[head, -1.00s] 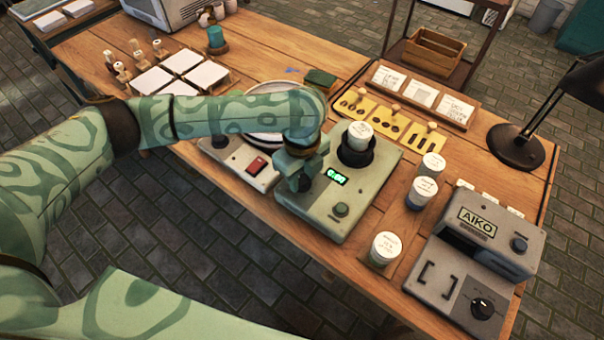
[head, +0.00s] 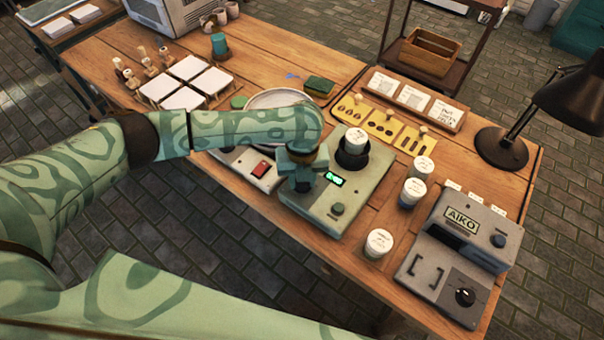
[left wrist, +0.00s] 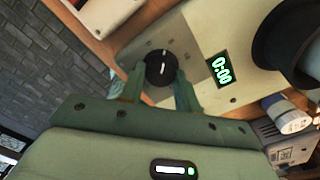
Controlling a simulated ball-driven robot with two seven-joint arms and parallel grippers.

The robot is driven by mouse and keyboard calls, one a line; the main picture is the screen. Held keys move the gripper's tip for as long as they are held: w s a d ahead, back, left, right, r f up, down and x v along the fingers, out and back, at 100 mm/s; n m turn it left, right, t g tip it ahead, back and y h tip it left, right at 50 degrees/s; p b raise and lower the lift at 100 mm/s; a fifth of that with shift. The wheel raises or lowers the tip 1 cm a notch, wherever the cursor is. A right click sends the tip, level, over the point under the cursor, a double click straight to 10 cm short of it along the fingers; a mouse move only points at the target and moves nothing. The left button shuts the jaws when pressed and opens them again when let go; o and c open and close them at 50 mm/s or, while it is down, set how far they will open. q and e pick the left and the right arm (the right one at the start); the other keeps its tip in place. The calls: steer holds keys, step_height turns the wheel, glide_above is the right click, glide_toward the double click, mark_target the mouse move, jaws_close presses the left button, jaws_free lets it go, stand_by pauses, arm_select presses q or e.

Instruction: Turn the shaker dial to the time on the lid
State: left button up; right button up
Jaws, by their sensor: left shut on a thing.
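The shaker (head: 318,212) is a grey-green box with a lit green display (head: 333,180). In the left wrist view the display (left wrist: 221,69) appears to read 0:00. The black dial (left wrist: 161,67) with a white pointer line shows there beside the display. My left gripper (head: 302,184) reaches down onto the shaker and hides the dial in the head view. In the left wrist view its fingers (left wrist: 160,80) are shut on the dial from both sides. A white-lidded jar (head: 355,140) stands in the shaker's black cup (head: 352,157); its lid writing is too small to read.
Several white-lidded jars, one at the front (head: 378,243), stand right of the shaker. The AIKO machine (head: 440,260) is farther right. A white plate (head: 272,97) on a device lies behind my left arm. A black lamp (head: 500,147) stands at the right.

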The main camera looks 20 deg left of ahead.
arm_select(q)
steer(key=m+p, duration=0.1)
steer(key=m, duration=0.3)
steer(key=shift+m, duration=0.4)
steer(key=shift+m+p, duration=0.35)
steer(key=shift+m, duration=0.85)
steer(key=shift+a+m, duration=0.1)
steer(key=shift+m, duration=1.5)
steer(key=o, duration=1)
